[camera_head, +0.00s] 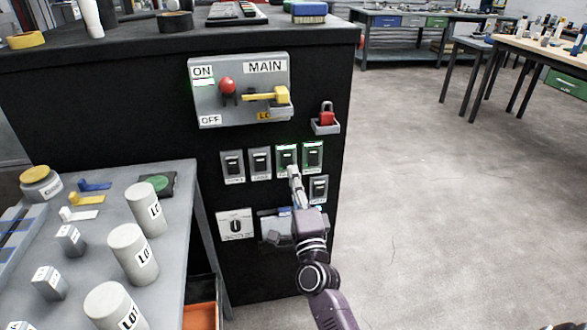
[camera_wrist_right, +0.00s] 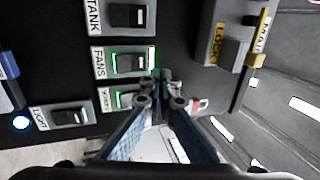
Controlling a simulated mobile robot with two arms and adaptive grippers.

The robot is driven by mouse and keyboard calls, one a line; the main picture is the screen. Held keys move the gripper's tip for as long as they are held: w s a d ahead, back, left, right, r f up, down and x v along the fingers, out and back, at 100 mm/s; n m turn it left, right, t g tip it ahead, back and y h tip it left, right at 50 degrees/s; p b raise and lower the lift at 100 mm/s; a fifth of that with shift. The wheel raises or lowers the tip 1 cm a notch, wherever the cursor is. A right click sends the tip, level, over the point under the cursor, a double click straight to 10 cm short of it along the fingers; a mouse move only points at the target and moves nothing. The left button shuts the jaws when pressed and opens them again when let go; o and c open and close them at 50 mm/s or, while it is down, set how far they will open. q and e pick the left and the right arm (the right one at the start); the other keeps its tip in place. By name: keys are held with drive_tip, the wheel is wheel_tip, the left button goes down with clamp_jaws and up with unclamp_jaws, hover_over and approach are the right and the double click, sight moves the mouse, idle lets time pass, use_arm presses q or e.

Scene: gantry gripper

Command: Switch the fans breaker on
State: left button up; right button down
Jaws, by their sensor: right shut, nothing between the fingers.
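The fans breaker (camera_wrist_right: 128,62) is a grey plate labelled FANS with a black rocker in the right wrist view. My left gripper is not in view.
The TANK breaker (camera_wrist_right: 127,15) and another green-lit breaker (camera_head: 312,155) flank it. The LIGHT switch (camera_wrist_right: 68,117) is nearby. The MAIN panel (camera_head: 220,102) with a yellow handle is above, and a red padlock (camera_head: 327,115) hangs right. A grey table (camera_head: 100,215) stands left.

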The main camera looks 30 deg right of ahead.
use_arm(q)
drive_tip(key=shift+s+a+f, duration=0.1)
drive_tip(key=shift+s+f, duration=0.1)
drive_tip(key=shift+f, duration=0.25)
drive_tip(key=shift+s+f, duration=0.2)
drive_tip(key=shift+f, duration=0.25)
use_arm(e)
drive_tip(key=s+a, duration=0.1)
drive_tip(key=s, duration=0.5)
drive_tip(key=shift+s+a, duration=0.3)
drive_tip(key=shift+a, duration=0.1)
drive_tip(key=shift+f, duration=0.1)
